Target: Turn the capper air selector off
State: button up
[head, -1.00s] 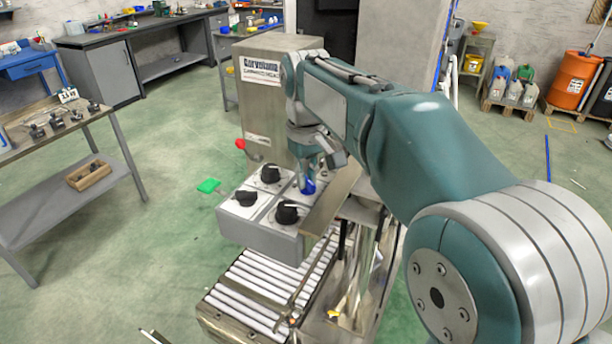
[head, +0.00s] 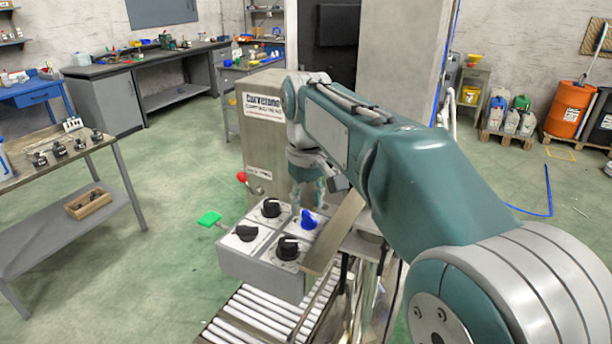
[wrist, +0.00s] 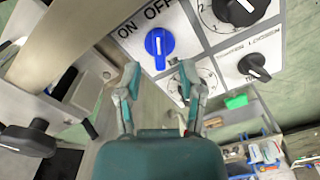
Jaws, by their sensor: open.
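The blue selector knob (wrist: 159,42) sits on a white panel plate with the printed words ON and OFF above it in the wrist view. The blue knob (head: 308,220) also shows at the right rear of the grey control box (head: 262,268) in the head view. My gripper (wrist: 157,70) is open and empty, its two fingertips apart just below the knob in the wrist view. In the head view my gripper (head: 308,190) hangs above and behind the knob, clear of it.
Black knobs (head: 288,247) share the box top with the blue one. A steel cabinet (head: 262,140) stands behind the box, and a roller conveyor (head: 255,318) runs below. A slanted metal plate (head: 335,232) is close on the right. Green floor is open to the left.

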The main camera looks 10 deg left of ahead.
aim_at(306, 213)
notch_tip(306, 213, up, 10)
jog(key=shift+f, duration=0.2)
jog(key=shift+a, duration=0.1)
jog(key=s+d+f+m+t, duration=0.2)
jog(key=s+d, duration=0.3)
jog(key=d, duration=0.3)
jog(key=s+d+f+m+t, duration=0.1)
jog(key=s+d+f+m, duration=0.1)
jog(key=s+d, duration=0.4)
jog(key=s+d+f+m+t, duration=0.2)
jog(key=s+d+f+m, duration=0.2)
jog(key=s+d+f, duration=0.4)
notch_tip(306, 213, down, 5)
jog(key=s, duration=0.2)
jog(key=shift+s+d+t, duration=0.3)
jog(key=shift+d, duration=0.1)
jog(key=shift+o, duration=0.5)
jog(key=shift+r, duration=0.1)
